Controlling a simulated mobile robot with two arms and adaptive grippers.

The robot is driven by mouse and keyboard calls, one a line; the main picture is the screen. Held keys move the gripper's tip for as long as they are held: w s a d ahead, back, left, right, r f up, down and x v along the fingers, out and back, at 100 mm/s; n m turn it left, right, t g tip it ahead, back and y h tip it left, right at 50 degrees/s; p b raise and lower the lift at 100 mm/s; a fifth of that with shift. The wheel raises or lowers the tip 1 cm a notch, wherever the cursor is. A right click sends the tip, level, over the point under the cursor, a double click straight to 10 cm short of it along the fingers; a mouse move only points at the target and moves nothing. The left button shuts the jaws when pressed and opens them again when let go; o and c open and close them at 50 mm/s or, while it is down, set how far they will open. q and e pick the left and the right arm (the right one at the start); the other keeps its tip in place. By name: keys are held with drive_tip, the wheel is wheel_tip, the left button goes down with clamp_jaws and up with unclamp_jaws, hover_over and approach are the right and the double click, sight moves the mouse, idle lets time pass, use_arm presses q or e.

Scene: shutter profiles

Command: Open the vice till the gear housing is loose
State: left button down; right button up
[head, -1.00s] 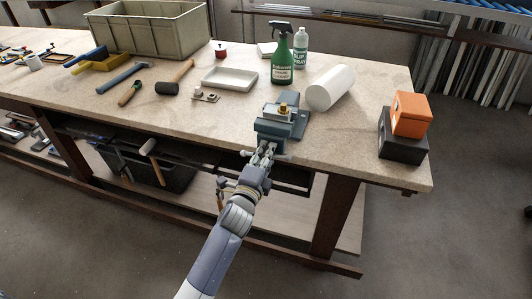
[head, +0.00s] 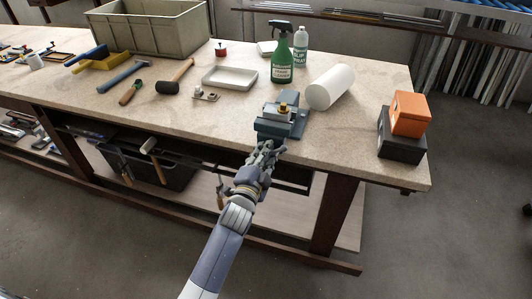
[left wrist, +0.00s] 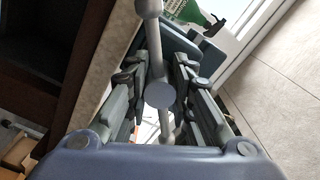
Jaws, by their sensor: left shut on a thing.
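The blue-grey vice (head: 275,128) is mounted at the front edge of the bench. A small brass-coloured part, apparently the gear housing (head: 283,107), sits upright at its jaws; I cannot tell whether it is clamped or loose. My left gripper (head: 268,152) is at the front of the vice, shut on its handle. In the left wrist view the grey handle bar (left wrist: 151,8) with its ball end runs between the fingers (left wrist: 160,80), and the round screw end (left wrist: 160,96) faces the camera. The gear housing is not visible there. My right gripper is not in view.
A white roll (head: 330,88), a green spray bottle (head: 282,55) and a white tray (head: 230,77) stand behind the vice. Orange (head: 410,113) and black (head: 401,140) boxes are at the right end. A mallet (head: 172,85) lies left.

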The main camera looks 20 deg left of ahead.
use_arm(q)
drive_tip(key=shift+r, duration=0.15)
drive_tip(key=c, duration=1.4)
unclamp_jaws()
drive_tip(key=shift+a, duration=0.1)
drive_tip(key=shift+o, duration=0.2)
drive_tip(key=shift+w+f, duration=0.15)
drive_tip(key=shift+f, duration=0.05)
drive_tip(key=s, duration=1.2)
drive_tip(key=shift+a, duration=0.15)
